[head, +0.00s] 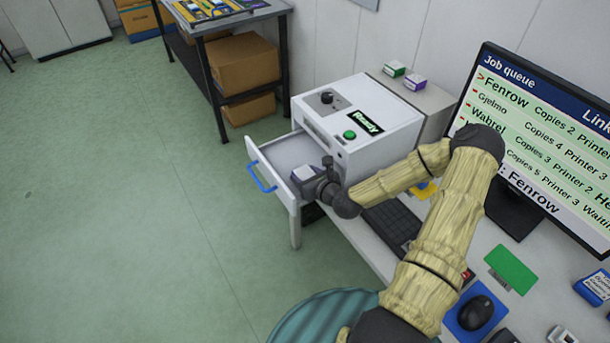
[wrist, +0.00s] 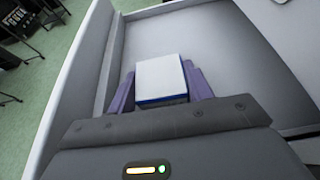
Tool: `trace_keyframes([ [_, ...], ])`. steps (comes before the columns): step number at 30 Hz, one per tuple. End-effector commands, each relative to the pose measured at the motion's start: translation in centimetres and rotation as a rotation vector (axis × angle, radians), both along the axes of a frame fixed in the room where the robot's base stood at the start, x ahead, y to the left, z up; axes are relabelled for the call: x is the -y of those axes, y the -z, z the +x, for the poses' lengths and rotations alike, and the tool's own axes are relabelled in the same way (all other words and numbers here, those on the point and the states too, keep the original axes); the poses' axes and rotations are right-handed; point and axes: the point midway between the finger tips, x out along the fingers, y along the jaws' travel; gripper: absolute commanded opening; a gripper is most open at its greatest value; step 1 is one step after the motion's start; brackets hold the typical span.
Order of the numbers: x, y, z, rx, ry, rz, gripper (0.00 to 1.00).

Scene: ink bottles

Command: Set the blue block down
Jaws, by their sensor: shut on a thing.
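The blue block (wrist: 161,80) has a white top and a blue band along its lower edge in the wrist view. My gripper (wrist: 160,92) is shut on it, with a purple finger on each side. In the head view my gripper (head: 307,177) reaches into the open white drawer (head: 283,152) of the printer, near its front right side. The block (head: 302,172) shows there as a small pale top. The drawer floor (wrist: 215,42) lies bare beyond the block. I cannot tell whether the block touches the floor.
The white printer (head: 365,113) with a green button stands behind the drawer. The drawer's front has a blue handle (head: 262,178). A green-and-white box (head: 394,68) and a purple-and-white box (head: 414,82) stand behind the printer. A keyboard (head: 392,226) and monitor (head: 540,130) are to the right.

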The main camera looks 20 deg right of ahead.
Motion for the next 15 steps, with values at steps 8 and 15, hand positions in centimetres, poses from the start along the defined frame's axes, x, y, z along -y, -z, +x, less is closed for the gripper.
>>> trace_keyframes([
  [8, -0.02, 0.21, 0.0, 0.0, -0.001, 0.0, 0.72],
  [15, -0.03, 0.19, 0.0, 0.0, -0.001, 0.0, 0.72],
])
